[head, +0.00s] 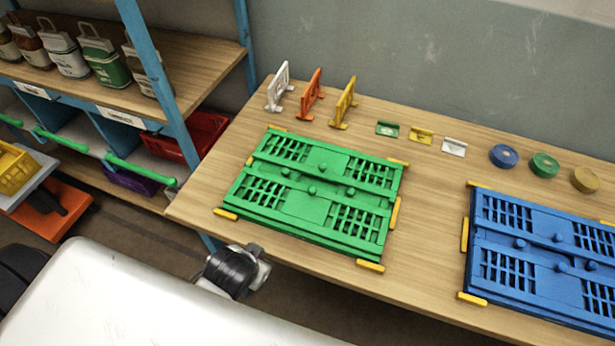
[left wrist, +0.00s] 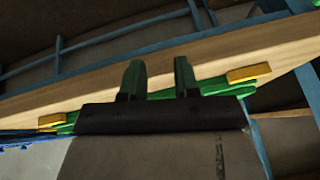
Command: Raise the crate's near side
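The green crate (head: 310,192) lies folded flat on the wooden table, its panels and knobs facing up, with yellow markers at its corners. A blue folded crate (head: 545,255) lies flat to its right. My left wrist (head: 232,270) is a dark shape just off the table's front edge, near the green crate's near left corner; its fingertips are hidden in the head view. In the left wrist view, my left gripper (left wrist: 158,72) has two fingers apart, facing the table edge and the green crate's edge (left wrist: 215,88). Nothing shows held between them. My right gripper is not in view.
White, orange and yellow stands (head: 311,97) are behind the green crate. Small coloured brackets (head: 421,135) and round discs (head: 544,165) lie along the back. Bare table (head: 425,240) separates the crates.

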